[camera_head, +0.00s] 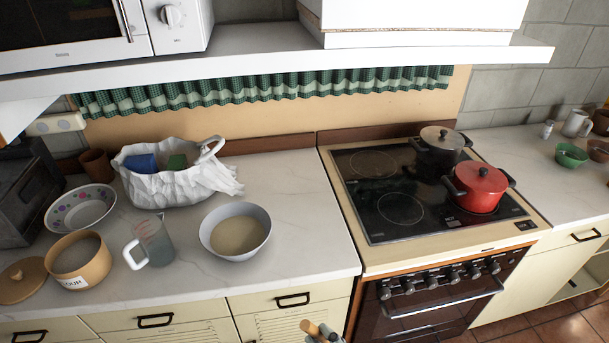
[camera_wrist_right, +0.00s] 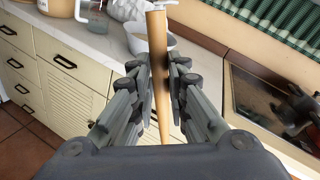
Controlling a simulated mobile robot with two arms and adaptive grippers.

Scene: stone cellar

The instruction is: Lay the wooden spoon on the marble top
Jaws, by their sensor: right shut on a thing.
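The wooden spoon (camera_wrist_right: 157,50) is held upright-looking between the fingers of my right gripper (camera_wrist_right: 162,82) in the right wrist view; its lower part runs down between the fingers. In the head view the spoon's end (camera_head: 311,329) and a bit of my right gripper (camera_head: 330,338) show at the bottom edge, in front of the drawers and below the counter's front edge. The marble top (camera_head: 300,215) has a bare stretch right of the white bowl. My left gripper is not in view.
On the marble top stand a bowl of pale contents (camera_head: 238,234), a measuring jug (camera_head: 152,242), a flour pot (camera_head: 80,262), a patterned bowl (camera_head: 80,209) and a white bag-lined basket (camera_head: 165,190). Right is a stove (camera_head: 400,235) with a red pot (camera_head: 478,188). A shelf (camera_head: 270,62) hangs above.

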